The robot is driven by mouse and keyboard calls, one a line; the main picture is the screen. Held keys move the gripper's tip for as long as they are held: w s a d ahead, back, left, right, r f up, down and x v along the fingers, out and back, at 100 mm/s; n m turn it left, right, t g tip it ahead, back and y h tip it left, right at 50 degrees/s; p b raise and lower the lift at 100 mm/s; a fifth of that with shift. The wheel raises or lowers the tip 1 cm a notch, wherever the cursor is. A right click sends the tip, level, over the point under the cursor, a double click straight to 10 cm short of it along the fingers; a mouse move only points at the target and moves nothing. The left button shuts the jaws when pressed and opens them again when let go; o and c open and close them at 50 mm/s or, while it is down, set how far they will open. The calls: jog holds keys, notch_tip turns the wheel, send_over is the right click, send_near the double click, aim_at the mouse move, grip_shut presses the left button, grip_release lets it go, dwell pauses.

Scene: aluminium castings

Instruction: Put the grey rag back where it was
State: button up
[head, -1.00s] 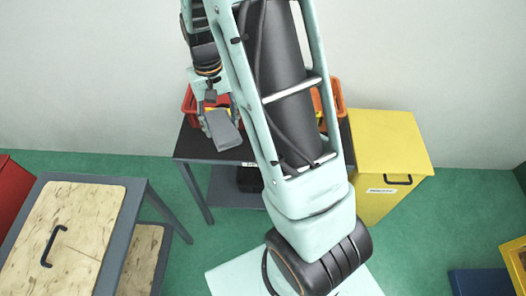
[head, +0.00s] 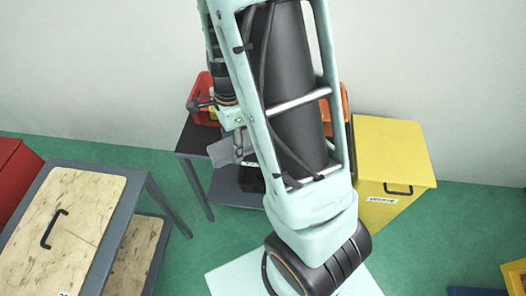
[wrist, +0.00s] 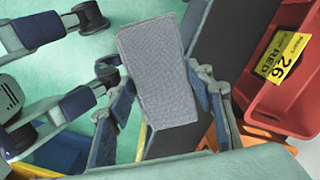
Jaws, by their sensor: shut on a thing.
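The grey rag (wrist: 158,75) is a flat textured rectangle in the wrist view. My gripper (wrist: 158,88) is shut on it, with a finger at each side. In the head view the rag (head: 222,152) hangs out to the left of my gripper (head: 240,148), over or beside the front edge of the dark table (head: 196,140). The head view does not make its height clear. My arm hides much of the table.
A red bin (head: 200,96) stands at the table's back left; its yellow label (wrist: 278,55) reads 26 RED. An orange bin (head: 345,100) is partly behind my arm. A yellow cabinet (head: 393,150) stands right. A wood-topped bench (head: 85,205) stands left, with green floor between.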

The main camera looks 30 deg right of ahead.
jog(key=m, duration=0.2)
jog(key=s+m, duration=0.1)
jog(key=m, duration=0.1)
jog(key=shift+s+d+f, duration=0.2)
jog(key=m, duration=0.1)
jog(key=s+m, duration=0.1)
jog(key=m, duration=0.1)
jog(key=shift+s+d+f+m+t, duration=0.2)
jog(key=shift+d+m+t, duration=0.1)
jog(key=shift+m, duration=0.1)
jog(key=w+d+f+m+b, duration=0.1)
jog(key=w+d+f+m, duration=0.1)
jog(key=d+f, duration=0.1)
jog(key=w+d+f+m+b, duration=0.1)
jog(key=w+d+f+m, duration=0.1)
jog(key=d+f+m, duration=0.1)
jog(key=w+d+f+m+b, duration=0.1)
jog(key=w+d+f+m, duration=0.2)
jog(key=d+f, duration=0.1)
jog(key=shift+d+f, duration=0.1)
jog(key=shift+d, duration=0.2)
jog(key=shift+w+d+f+b, duration=0.15)
jog(key=shift+f+b, duration=0.25)
jog(key=shift+f, duration=1.4)
jog(key=shift+f, duration=0.1)
